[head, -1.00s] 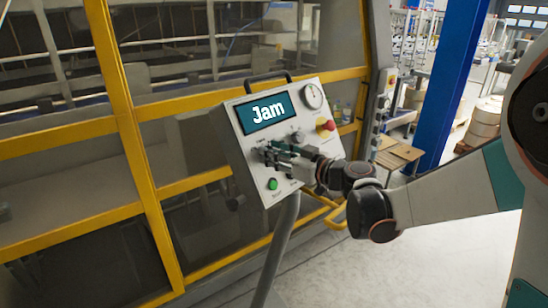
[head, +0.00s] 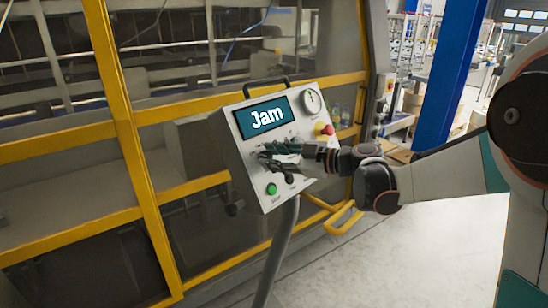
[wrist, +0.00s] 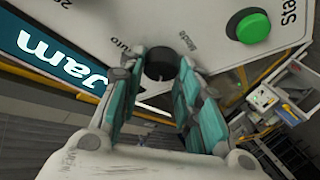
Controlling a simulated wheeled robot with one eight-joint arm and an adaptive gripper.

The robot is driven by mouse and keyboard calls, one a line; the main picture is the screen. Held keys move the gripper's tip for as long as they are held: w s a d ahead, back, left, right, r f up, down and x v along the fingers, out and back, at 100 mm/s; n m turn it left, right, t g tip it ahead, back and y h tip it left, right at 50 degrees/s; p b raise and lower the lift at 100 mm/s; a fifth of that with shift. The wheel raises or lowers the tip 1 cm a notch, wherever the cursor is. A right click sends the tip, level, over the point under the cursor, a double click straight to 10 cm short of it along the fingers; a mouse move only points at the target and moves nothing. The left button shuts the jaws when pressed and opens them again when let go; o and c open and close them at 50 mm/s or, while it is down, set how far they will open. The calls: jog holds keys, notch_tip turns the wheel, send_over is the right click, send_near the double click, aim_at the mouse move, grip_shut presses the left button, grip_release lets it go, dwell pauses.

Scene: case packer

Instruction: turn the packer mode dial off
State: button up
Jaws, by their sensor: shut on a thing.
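The black mode dial (wrist: 160,64) sits on the light grey control panel, beside the printed words "Mode" and "Auto" in the wrist view. My gripper (wrist: 164,72) has its two teal-padded fingers on either side of the dial and is shut on it. In the head view my gripper (head: 272,156) is against the panel face (head: 245,176), below the display, and hides the dial. The display (head: 263,117) reads "Jam". Which mark the dial points at I cannot make out.
A green start button (wrist: 249,27) is close to the dial; it also shows in the head view (head: 271,189). A red emergency stop (head: 326,129) and a round gauge (head: 311,101) are at the panel's right. A yellow-framed guard (head: 125,115) stands behind.

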dwell(0.4)
jog(key=o, duration=1)
jog(key=shift+d, duration=0.1)
jog(key=v, duration=1.2)
jog(key=shift+f, duration=0.1)
